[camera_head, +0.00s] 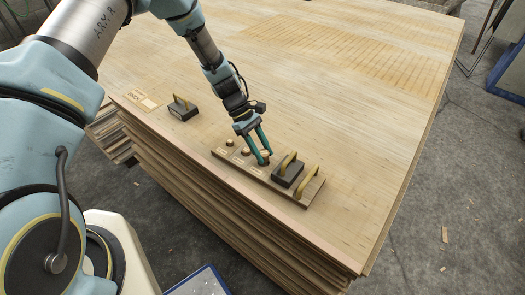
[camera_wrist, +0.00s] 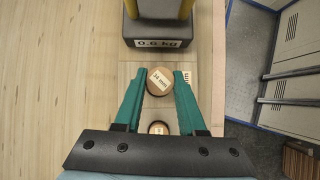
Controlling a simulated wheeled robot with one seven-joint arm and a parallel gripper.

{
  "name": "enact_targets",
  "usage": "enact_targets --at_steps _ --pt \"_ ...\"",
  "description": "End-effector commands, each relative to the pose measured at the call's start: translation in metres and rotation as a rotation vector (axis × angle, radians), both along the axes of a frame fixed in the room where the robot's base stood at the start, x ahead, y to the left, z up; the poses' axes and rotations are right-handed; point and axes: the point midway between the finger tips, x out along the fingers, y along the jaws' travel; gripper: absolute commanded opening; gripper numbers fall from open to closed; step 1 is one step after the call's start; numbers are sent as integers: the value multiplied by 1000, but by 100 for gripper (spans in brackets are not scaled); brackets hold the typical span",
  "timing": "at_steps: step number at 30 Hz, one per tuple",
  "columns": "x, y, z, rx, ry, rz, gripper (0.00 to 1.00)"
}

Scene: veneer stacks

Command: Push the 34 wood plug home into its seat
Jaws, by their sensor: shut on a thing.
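The plug marked 34 mm (camera_wrist: 161,82) is a round, light wood piece with its label facing up in the wrist view. My gripper (camera_wrist: 161,80) has its two teal fingers on either side of the plug, shut on it. In the head view my gripper (camera_head: 264,160) points down at the wooden seat board (camera_head: 229,158) near the front edge of the veneer stack. The plug is mostly hidden by the fingers there. How deep it sits in its seat cannot be told. Another round plug (camera_wrist: 158,128) is between the finger bases in the wrist view.
A black weight marked 0.6 kg (camera_wrist: 158,34) with a yellow handle stands close beyond the plug. The board has a yellow handle (camera_head: 308,181) at its right end. Another black block (camera_head: 183,111) stands to the left. The stack top (camera_head: 350,130) behind is clear.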

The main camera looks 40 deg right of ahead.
Motion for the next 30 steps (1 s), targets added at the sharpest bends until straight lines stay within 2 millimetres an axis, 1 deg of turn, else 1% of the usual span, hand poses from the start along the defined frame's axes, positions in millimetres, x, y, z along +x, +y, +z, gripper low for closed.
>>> enact_targets --at_steps 26,27,30 --pt "0 0 -20 0 0 0 0" --pt "0 0 -19 -1 0 -1 43" --pt "0 0 -19 0 0 0 54"
